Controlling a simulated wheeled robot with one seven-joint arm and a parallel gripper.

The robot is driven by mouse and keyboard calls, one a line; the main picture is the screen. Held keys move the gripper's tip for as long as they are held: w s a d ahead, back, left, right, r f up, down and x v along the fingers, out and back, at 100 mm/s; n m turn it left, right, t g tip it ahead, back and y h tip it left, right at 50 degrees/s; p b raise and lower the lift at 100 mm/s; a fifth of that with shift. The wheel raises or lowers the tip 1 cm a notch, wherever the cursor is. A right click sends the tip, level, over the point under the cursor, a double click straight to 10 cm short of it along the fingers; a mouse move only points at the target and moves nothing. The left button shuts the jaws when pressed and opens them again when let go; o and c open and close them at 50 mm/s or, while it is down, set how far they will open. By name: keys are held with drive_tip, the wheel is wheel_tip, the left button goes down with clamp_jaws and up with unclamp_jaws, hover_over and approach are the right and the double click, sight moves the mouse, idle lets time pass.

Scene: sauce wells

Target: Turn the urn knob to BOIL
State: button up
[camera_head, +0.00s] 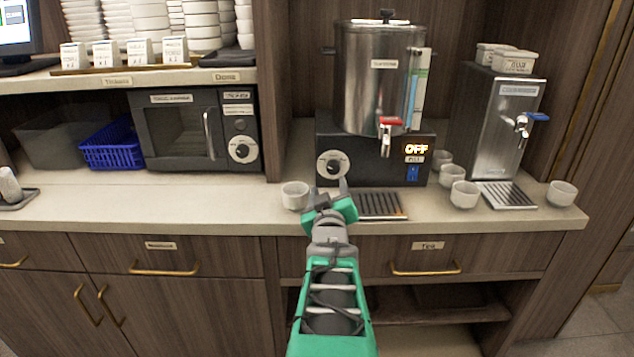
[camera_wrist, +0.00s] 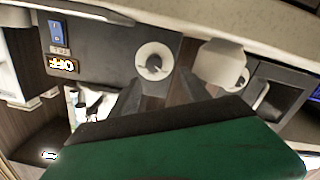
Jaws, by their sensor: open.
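The urn (camera_head: 378,85) is a silver cylinder on a black base at the back, with a red-handled tap. The urn knob (camera_head: 333,168) is a dark dial on a white round plate at the left of the base front. It also shows in the wrist view (camera_wrist: 154,64). The lit display (camera_head: 416,149) beside it reads OFF, with a blue switch (camera_head: 412,174) below. My gripper (camera_head: 327,190) is open and empty, just in front of and below the knob. In the wrist view the two dark fingers (camera_wrist: 160,88) point toward the knob, apart from it.
A white cup (camera_head: 295,195) stands close left of my gripper, and a drip tray (camera_head: 382,206) lies to its right. More cups (camera_head: 464,194) and a second dispenser (camera_head: 500,125) stand right. A microwave (camera_head: 195,130) is at left.

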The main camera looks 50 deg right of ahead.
sight(333, 169)
drive_tip(key=shift+h, duration=0.3)
drive_tip(key=x, duration=0.8)
drive_tip(key=shift+s+d+r, duration=0.1)
drive_tip(key=shift+s+d, duration=0.05)
drive_tip(key=shift+d, duration=0.35)
clamp_jaws()
